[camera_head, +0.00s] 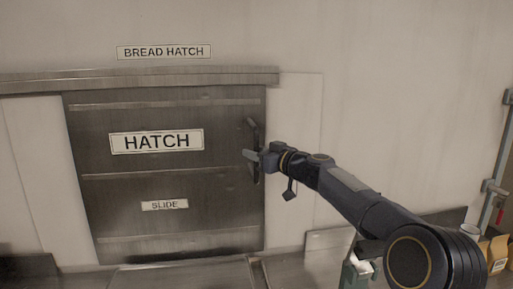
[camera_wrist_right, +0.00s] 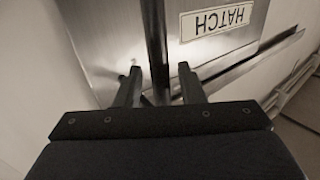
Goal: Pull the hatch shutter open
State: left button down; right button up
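The hatch shutter (camera_head: 95,143) is a dark metal panel with "HATCH" and "SLIDE" labels, and it covers the wall opening. Its dark vertical handle (camera_head: 253,133) is near the panel's right edge. My right gripper (camera_head: 250,155) is at the handle in the head view. In the right wrist view the handle bar (camera_wrist_right: 156,45) runs between the two fingers of my right gripper (camera_wrist_right: 160,85). The fingers are apart, with a gap visible on each side of the bar. My left gripper is not in view.
A metal rail (camera_head: 150,78) runs above the shutter, under a "BREAD HATCH" sign (camera_head: 164,51). A metal counter (camera_head: 190,277) lies below. A pale cup (camera_head: 469,231) and brown packages (camera_head: 497,252) stand at the far right. The wall right of the shutter is clear.

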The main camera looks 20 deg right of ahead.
jog(key=shift+w, duration=0.1)
grip_shut()
jog(key=shift+a, duration=0.15)
